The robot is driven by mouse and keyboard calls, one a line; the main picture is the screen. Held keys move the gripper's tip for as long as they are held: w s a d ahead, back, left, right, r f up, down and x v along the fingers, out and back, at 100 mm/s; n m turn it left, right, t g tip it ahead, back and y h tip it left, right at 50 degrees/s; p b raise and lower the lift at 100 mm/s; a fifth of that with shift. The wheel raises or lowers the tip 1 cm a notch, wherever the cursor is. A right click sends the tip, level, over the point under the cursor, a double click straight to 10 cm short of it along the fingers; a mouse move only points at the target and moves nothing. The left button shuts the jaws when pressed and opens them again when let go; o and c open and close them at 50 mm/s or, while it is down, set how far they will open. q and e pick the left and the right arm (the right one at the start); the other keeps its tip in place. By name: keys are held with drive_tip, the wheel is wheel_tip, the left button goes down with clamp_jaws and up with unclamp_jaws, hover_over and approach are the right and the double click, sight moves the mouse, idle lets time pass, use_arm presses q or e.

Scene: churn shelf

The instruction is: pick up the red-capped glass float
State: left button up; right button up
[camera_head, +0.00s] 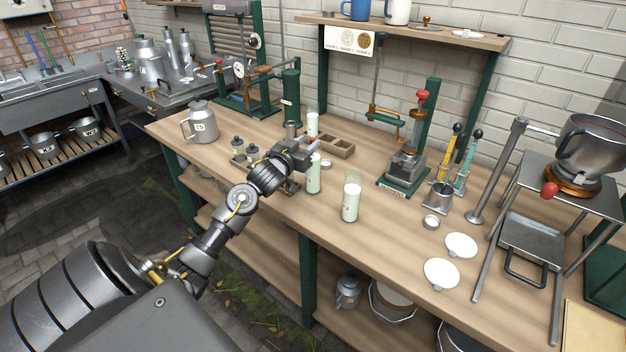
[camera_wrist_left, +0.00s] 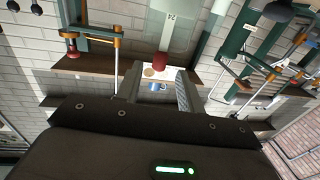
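My right gripper is not in view.
Other milky cylinders stand in front (camera_head: 351,203) and behind (camera_head: 312,124) on the wooden bench (camera_head: 380,245). A divided wooden box (camera_head: 338,147) is behind the gripper. A green stand with a glass jar (camera_head: 408,160) is to the right. A steel can (camera_head: 200,123) is at left.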

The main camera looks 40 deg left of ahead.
sight(313, 139)
use_arm(q)
drive_tip(key=w, duration=0.3)
drive_tip(key=shift+w+a+f, duration=0.15)
drive_tip(key=shift+w+a, duration=0.05)
drive_tip(key=shift+w, duration=0.15)
drive_tip(key=shift+s, duration=0.1)
drive_tip(key=c, duration=0.8)
